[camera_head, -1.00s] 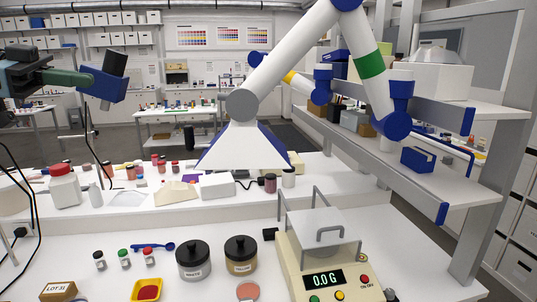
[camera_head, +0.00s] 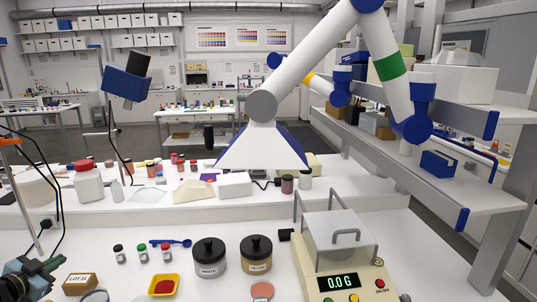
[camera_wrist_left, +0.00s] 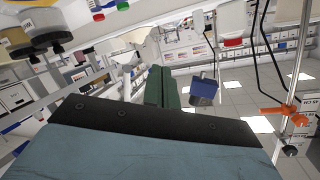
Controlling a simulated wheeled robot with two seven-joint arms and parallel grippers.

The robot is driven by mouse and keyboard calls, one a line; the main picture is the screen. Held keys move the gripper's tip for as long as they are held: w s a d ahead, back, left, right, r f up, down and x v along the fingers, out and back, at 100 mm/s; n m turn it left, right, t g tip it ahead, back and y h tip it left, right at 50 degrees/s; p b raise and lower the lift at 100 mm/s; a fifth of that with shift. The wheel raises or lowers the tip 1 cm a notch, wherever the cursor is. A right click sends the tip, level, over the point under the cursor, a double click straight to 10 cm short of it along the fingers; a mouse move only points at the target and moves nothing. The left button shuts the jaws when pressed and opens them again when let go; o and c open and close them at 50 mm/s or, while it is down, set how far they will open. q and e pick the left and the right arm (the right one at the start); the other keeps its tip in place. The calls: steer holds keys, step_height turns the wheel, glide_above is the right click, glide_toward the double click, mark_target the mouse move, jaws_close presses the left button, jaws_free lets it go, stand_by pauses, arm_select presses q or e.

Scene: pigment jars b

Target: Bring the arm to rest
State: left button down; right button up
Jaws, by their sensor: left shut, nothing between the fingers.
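My left gripper (camera_head: 52,264) is at the lower left corner of the head view, partly cut off by the frame. Its green fingers are together and empty, low over the near left of the bench, by the LOT 31 box (camera_head: 80,284). In the left wrist view the green fingers (camera_wrist_left: 164,84) also show shut, with nothing between them. That view is tilted, with bench items along its top edge. My right gripper is not in view.
A yellow tray (camera_head: 176,279) of red pigment, black-lidded jars (camera_head: 209,258) and a balance (camera_head: 337,257) stand on the bench (camera_head: 115,217). A cable-hung stand with an orange clamp (camera_head: 10,142) is at the left.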

arm_select(q)
steer(key=s+a+f+g+y, duration=0.3)
steer(key=s+a+f, duration=0.3)
steer(key=s+f, duration=0.3)
steer(key=s+a+f+g+y, duration=0.3)
steer(key=s+a+f, duration=0.3)
steer(key=s, duration=0.4)
steer(key=s+a+f+g+y, duration=0.1)
steer(key=s+a+f+g, duration=0.15)
steer(key=s, duration=0.65)
steer(key=s+a+f+g+y, duration=0.1)
steer(key=s+a+g, duration=0.15)
steer(key=s, duration=0.65)
steer(key=s+a+f+g+y, duration=0.1)
steer(key=s+a+f+g, duration=0.15)
steer(key=s, duration=0.65)
steer(key=s+d+f+n+h, duration=0.1)
steer(key=s+d+f+h, duration=0.15)
steer(key=d+f, duration=0.95)
steer(key=s+d+f+n+h, duration=0.1)
steer(key=s+d+f+h, duration=0.15)
steer(key=d+f, duration=1)
steer(key=s+d+f+n+h, duration=0.15)
steer(key=d+h, duration=0.25)
steer(key=d, duration=2.8)
step_height(320, 180, down, 16)
steer(key=b, duration=1.5)
steer(key=shift+s+d+r+g, duration=0.15)
steer(key=shift+d+r+g, duration=0.1)
steer(key=shift+g, duration=0.1)
